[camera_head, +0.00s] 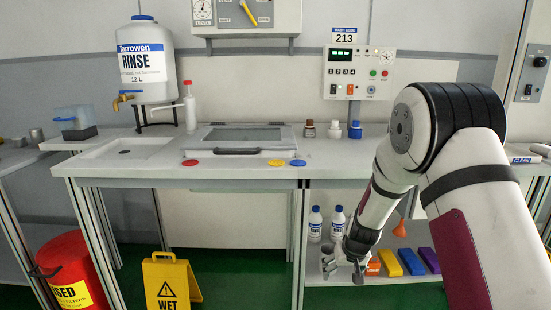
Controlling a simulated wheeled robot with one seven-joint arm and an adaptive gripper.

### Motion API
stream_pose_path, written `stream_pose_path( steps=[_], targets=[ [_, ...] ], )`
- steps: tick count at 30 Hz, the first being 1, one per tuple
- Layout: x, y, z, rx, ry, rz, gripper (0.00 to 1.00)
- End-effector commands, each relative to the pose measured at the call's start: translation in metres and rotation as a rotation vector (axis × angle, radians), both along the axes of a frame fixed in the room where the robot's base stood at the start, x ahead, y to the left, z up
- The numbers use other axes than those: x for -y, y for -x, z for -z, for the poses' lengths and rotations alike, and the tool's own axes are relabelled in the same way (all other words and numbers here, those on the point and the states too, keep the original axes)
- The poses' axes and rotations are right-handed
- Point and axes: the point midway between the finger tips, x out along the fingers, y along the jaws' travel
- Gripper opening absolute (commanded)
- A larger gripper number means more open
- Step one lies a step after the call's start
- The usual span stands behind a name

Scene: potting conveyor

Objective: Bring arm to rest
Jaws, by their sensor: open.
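My arm comes in from the right of the head view, with its elbow raised above the bench's right part and its forearm sloping down to the left. My gripper (344,268) hangs low in front of the shelf under the bench. It points downward, and its dark fingers are apart with nothing seen between them. The white bottles (338,222) on the shelf are close behind and above it in the picture. The orange block (373,268) lies just right of it.
The bench top (345,172) carries a framed tray (240,138), coloured discs and small bottles. A rinse tank (148,65) stands at the left. A yellow wet-floor sign (168,283) and red bin (72,268) stand on the floor. The shelf (410,258) holds several coloured blocks.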

Motion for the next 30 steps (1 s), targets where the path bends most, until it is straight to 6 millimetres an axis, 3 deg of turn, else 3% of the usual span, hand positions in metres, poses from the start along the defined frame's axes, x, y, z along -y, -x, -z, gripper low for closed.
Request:
stream_pose_path(
  steps=[8, 17, 23, 30],
  targets=[
    [-0.007, 0.015, -0.035, -0.015, -0.026, -0.008, 0.77],
    [-0.019, 0.053, -0.099, -0.049, -0.065, -0.026, 0.77],
    [-0.029, 0.112, -0.164, -0.095, -0.094, -0.044, 0.77],
    [-0.034, 0.203, -0.226, -0.165, -0.105, -0.059, 0.77]
  ],
)
